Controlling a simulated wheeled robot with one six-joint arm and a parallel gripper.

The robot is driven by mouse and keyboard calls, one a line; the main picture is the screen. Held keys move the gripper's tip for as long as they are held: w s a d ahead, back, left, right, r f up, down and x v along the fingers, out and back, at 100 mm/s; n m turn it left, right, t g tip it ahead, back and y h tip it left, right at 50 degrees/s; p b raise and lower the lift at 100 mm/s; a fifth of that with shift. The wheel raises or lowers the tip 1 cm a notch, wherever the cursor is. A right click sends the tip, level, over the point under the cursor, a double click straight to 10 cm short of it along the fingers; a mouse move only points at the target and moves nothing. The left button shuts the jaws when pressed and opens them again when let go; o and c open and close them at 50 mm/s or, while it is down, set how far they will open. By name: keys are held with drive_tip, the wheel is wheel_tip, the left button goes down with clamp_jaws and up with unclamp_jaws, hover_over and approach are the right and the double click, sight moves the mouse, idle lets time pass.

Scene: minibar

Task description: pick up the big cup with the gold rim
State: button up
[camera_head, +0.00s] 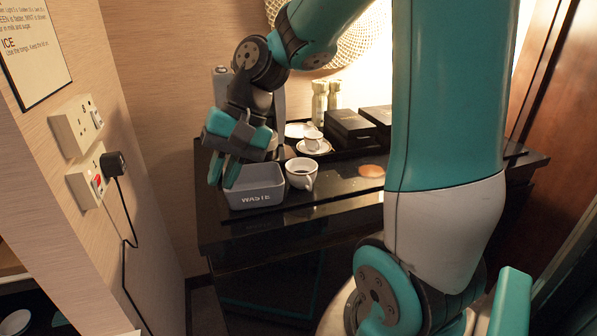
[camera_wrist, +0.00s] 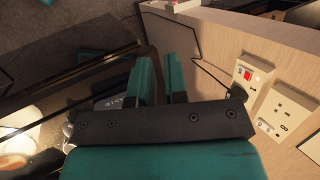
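A white cup (camera_head: 301,174) with dark contents stands on the black counter, right of the grey waste bin. It is the larger of two cups in the head view; I cannot make out a gold rim. A smaller white cup (camera_head: 313,141) stands on a saucer behind it. My gripper (camera_head: 224,172) is left of the larger cup, over the left side of the bin, fingers pointing down. In the wrist view its teal fingers (camera_wrist: 163,80) are apart with a narrow gap and nothing between them. A bright white cup-like shape (camera_wrist: 18,143) is cut off at the left edge.
The grey bin (camera_head: 254,187) marked WASTE stands at the counter's front left, close to my fingers. Dark boxes (camera_head: 350,127) and two pale bottles (camera_head: 320,100) stand at the back. A wall with sockets (camera_head: 77,125) and a plugged cable is at left.

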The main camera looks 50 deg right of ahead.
drive_tip(key=w+d+m+t, duration=0.2)
drive_tip(key=d+m, duration=0.6)
drive_tip(key=d, duration=0.5)
drive_tip(key=s+d+f+m+t+p, duration=0.1)
drive_tip(key=s+d+f+m+t, duration=0.1)
drive_tip(key=s+d+m, duration=0.6)
drive_tip(key=s+d+f+m+t+p, duration=0.15)
drive_tip(key=d+m, duration=0.25)
drive_tip(key=d, duration=0.9)
approach(310, 183)
drive_tip(key=x, duration=0.2)
drive_tip(key=b+x, duration=0.1)
drive_tip(key=x, duration=0.1)
drive_tip(key=shift+d+f, duration=0.2)
drive_tip(key=shift+d, duration=0.15)
drive_tip(key=shift+p+x, duration=0.65)
drive_tip(key=shift+x, duration=2.4)
drive_tip(key=shift+a+r, duration=0.15)
drive_tip(key=shift+a, duration=0.05)
clamp_jaws()
drive_tip(key=shift+r, duration=0.2)
